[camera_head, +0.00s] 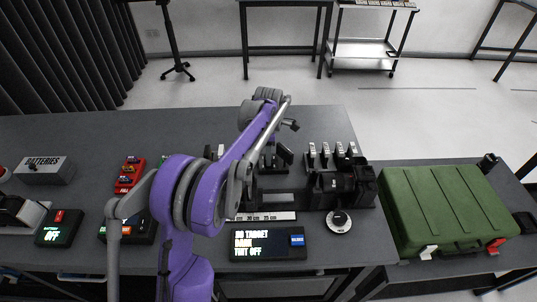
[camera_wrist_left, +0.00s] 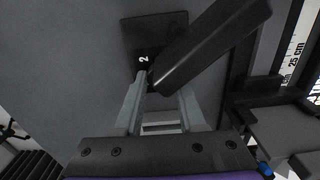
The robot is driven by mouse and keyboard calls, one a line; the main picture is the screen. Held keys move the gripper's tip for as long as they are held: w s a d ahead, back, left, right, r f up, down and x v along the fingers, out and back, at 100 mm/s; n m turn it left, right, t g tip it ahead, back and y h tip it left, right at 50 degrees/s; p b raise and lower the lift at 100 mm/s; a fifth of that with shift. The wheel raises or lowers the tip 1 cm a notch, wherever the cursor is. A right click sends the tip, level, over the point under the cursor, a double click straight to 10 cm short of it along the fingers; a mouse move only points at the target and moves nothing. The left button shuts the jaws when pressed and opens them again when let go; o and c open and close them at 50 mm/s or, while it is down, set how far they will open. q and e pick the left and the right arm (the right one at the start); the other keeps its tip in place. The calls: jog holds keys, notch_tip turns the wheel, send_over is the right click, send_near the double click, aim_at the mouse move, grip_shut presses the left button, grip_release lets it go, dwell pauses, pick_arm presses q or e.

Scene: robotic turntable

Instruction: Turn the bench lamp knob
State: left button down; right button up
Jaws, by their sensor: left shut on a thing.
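My left arm reaches across the bench in the head view, and its purple and grey links hide its fingertips there. In the left wrist view my left gripper (camera_wrist_left: 160,88) is shut on the lower end of a black bar (camera_wrist_left: 212,42), beside a dark square plate (camera_wrist_left: 146,40) marked "2". The bar slants up to the right. I cannot tell for certain whether this bar is the bench lamp knob. A small tilted black piece (camera_head: 284,152) shows just right of the arm in the head view. My right gripper is out of view.
A black display box (camera_head: 268,245) reading "TINT OFF" sits at the bench front. A round white-rimmed dial (camera_head: 339,221) lies right of it. Several silver-topped black posts (camera_head: 340,152) stand behind. A green case (camera_head: 440,208) fills the right table.

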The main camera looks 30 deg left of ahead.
pick_arm(q)
jog(key=m, duration=0.6)
jog(key=shift+m+b, duration=0.4)
jog(key=m, duration=0.6)
dwell(0.3)
jog(key=c, duration=0.5)
grip_release()
notch_tip(320, 180, up, 11)
dwell(0.4)
